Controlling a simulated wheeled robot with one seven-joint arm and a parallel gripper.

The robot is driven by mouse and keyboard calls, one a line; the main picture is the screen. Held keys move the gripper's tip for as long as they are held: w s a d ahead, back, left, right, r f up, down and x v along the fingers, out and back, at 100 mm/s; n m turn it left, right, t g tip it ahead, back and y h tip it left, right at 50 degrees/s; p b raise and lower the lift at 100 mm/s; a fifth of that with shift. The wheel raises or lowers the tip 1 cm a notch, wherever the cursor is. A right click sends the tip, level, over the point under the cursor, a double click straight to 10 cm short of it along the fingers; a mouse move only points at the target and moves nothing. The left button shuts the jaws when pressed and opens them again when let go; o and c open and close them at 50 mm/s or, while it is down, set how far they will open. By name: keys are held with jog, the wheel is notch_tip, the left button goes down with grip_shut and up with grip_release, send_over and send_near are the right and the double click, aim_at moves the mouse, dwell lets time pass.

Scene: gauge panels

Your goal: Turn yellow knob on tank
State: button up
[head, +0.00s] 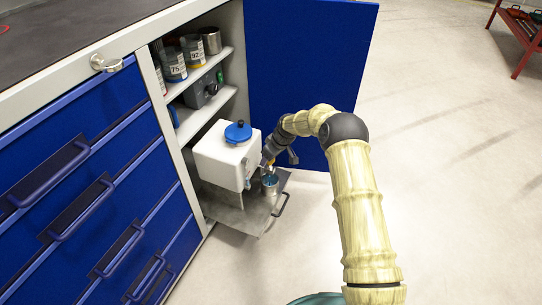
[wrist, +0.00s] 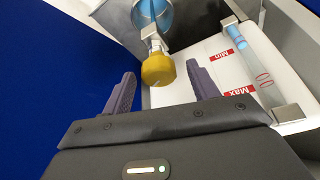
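The white tank (head: 226,157) with a blue cap (head: 238,131) sits on a pulled-out grey tray low in the cabinet. In the wrist view the tank (wrist: 200,60) carries red Min and Max labels and a level tube. The yellow knob (wrist: 158,70) sits on a metal tap at the tank's front, beside a blue-lined metal cup (wrist: 152,12). My gripper (wrist: 165,85) is open, its two fingers apart with the knob between and slightly beyond their tips. In the head view my gripper (head: 268,158) is at the tank's front, and largely hides the knob.
The grey tray (head: 243,217) has a handle at its front edge. The blue cabinet door (head: 300,70) stands open behind my arm. Shelves above hold several cans (head: 175,65). Blue drawers (head: 75,165) are on the left.

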jog(key=p+v, duration=0.7)
jog(key=v, duration=1)
jog(key=shift+r, duration=0.15)
jog(key=shift+d, duration=0.15)
jog(key=s+d+r+m+h+p, duration=0.1)
jog(key=s+d+r+m, duration=0.3)
jog(key=s, duration=0.7)
jog(key=s+d+r+m+h+p, duration=0.1)
jog(key=s+d+r+m+p, duration=0.15)
jog(key=s+d+r, duration=0.6)
jog(key=s+d+r+m+h+p, duration=0.1)
jog(key=s+d+r+m, duration=0.25)
jog(key=s, duration=1.05)
notch_tip(320, 180, up, 37)
jog(key=p, duration=3.7)
jog(key=shift+w+a+p, duration=0.25)
jog(key=shift+a+p, duration=0.1)
jog(key=shift+p, duration=0.05)
